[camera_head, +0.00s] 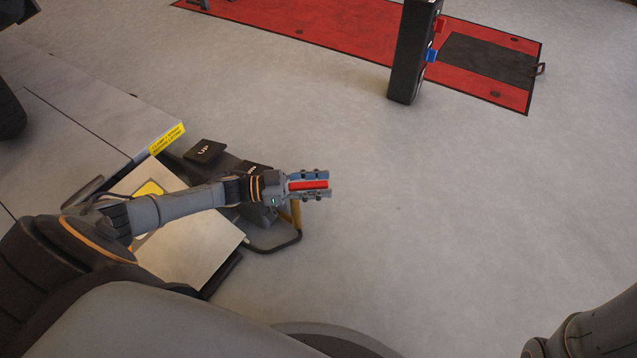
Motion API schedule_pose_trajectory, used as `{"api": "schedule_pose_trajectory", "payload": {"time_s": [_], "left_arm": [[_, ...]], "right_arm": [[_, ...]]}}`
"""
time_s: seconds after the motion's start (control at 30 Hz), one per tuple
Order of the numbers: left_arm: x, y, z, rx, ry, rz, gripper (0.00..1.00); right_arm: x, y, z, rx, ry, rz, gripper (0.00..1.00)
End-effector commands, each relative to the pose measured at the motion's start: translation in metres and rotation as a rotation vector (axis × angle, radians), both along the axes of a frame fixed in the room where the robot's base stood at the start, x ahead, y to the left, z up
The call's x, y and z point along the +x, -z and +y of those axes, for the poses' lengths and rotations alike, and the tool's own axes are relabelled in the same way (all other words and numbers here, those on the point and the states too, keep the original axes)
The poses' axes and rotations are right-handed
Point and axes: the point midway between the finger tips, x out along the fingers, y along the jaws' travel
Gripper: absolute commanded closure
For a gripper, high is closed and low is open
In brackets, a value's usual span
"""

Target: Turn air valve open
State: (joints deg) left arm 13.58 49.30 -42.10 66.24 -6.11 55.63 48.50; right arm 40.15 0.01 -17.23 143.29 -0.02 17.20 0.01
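My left gripper (311,184) is at the middle of the head view, at the front end of a motorcycle lift. A red bar (309,184), which looks like the air valve's handle, lies lengthwise between its two fingers and fills the gap, so the gripper looks shut on it. A yellow-orange upright part (296,213) shows just below the gripper. The valve body and hose joints are hidden under the gripper and wrist. My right arm (595,331) shows only in part at the lower right corner; its gripper is out of view.
Black UP pedal (205,151) and a second pedal are just behind my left wrist. A black bent tube frame (281,246) lies below the gripper. The grey lift deck (75,118) is at left. A black post (412,55) and red lift (340,30) stand farther back. Open floor lies right.

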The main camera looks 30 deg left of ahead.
Motion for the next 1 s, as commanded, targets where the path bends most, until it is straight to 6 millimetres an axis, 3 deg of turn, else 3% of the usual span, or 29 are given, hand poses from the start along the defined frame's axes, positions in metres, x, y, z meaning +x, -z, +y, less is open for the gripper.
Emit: {"api": "schedule_pose_trajectory", "payload": {"time_s": [0.37,0.8,1.0], "left_arm": [[-0.005,0.0,0.008,0.001,-0.002,0.0,0.57],[-0.056,0.001,0.078,0.003,-0.003,0.002,0.57],[-0.069,0.0,0.095,0.001,-0.001,0.001,0.57]], "right_arm": [[0.002,0.0,0.0,0.001,0.001,0.004,1.0],[0.001,0.0,0.0,0.0,0.0,0.002,1.0],[0.001,0.0,0.0,0.001,0.0,0.001,1.0]]}}
